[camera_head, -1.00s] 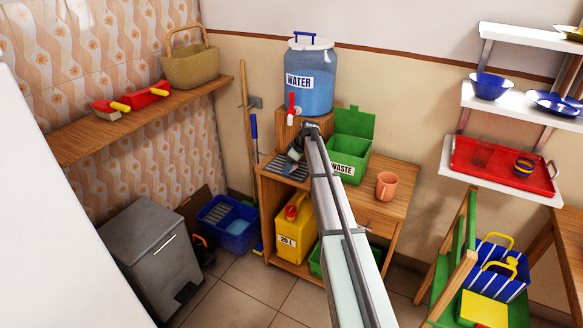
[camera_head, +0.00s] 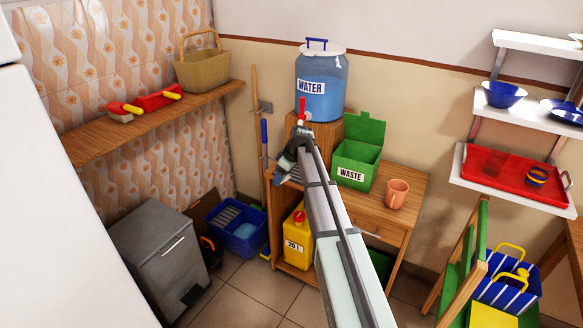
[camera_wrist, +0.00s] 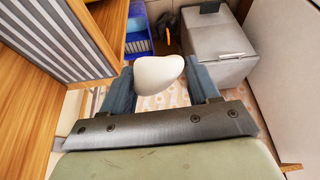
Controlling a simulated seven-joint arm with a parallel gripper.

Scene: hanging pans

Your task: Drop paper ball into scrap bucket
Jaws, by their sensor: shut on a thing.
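A white, rounded lump, the paper ball (camera_wrist: 158,74), is held between the two blue-grey fingers of my gripper (camera_wrist: 160,84) in the wrist view. In the head view my gripper (camera_head: 284,170) is beside the left end of the wooden cabinet, and the ball cannot be made out there. A green box labelled WASTE (camera_head: 350,172) stands on the cabinet with its lid up, to the right of my gripper. A grey pedal bin (camera_head: 158,255) with its lid shut stands on the floor at the left; it also shows in the wrist view (camera_wrist: 215,45). Nothing is labelled scrap.
A water dispenser (camera_head: 321,85) stands on a wooden block behind my arm. An orange mug (camera_head: 397,194) is right of the green box. A blue tub (camera_head: 237,230) and a yellow canister (camera_head: 297,240) are low down. A wooden shelf (camera_head: 150,122) runs along the left wall.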

